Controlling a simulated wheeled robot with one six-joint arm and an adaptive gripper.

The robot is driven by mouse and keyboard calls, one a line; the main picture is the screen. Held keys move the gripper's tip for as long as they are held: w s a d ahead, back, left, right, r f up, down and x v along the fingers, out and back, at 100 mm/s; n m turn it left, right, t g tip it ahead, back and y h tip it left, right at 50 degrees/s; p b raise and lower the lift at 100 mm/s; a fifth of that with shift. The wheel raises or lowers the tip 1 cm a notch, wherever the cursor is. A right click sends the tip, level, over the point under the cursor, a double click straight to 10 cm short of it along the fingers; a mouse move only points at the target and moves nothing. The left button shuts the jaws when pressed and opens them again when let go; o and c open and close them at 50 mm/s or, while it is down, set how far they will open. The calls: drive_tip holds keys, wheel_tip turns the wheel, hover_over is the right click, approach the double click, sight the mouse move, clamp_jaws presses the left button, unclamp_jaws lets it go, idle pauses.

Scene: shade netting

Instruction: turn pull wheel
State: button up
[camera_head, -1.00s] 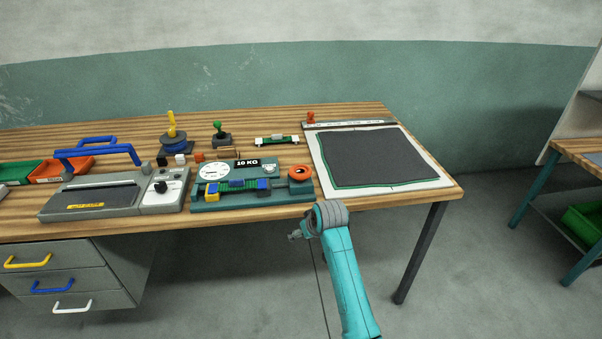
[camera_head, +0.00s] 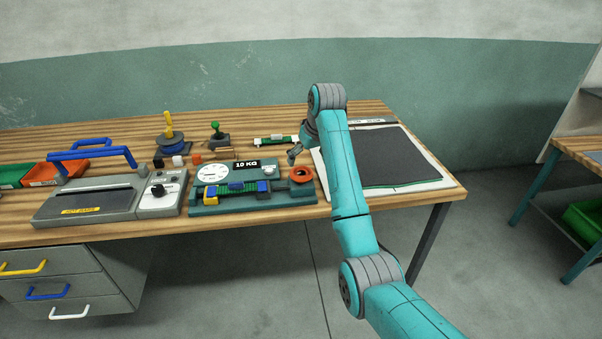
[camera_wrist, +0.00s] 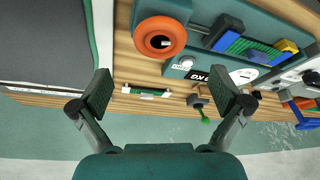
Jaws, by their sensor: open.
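The pull wheel is an orange ring-shaped knob (camera_head: 301,174) with a dark centre, at the right end of a teal tester base (camera_head: 218,207). The tester carries a round white dial (camera_head: 213,171), a 10 KG label and a green strip with blue and yellow clamps. In the wrist view the orange wheel (camera_wrist: 160,37) lies at the top, beyond and between my open fingers. My gripper (camera_head: 296,153) is above the bench, just behind the wheel in the head view, empty. In the wrist view its two fingertips (camera_wrist: 168,93) are wide apart and do not touch the wheel.
A dark netting sheet (camera_head: 385,156) on a white board lies at right. A grey heat-sealing machine (camera_head: 90,200) with a blue handle stands at left. A small green-and-white level-like piece (camera_head: 275,140) and a green-handled stamp (camera_head: 216,132) lie behind the tester.

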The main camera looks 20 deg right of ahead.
sight(301, 172)
drive_tip(key=x, duration=0.9)
drive_tip(key=shift+f, duration=0.1)
drive_tip(key=c, duration=1.1)
drive_tip(key=shift+m, duration=0.4)
drive_tip(key=m+h, duration=0.1)
drive_tip(key=m, duration=0.2)
drive_tip(key=shift+h, duration=0.3)
drive_tip(key=shift+m+g+h, duration=0.4)
drive_tip(key=shift+m+h, duration=0.2)
drive_tip(key=shift+m, duration=1.2)
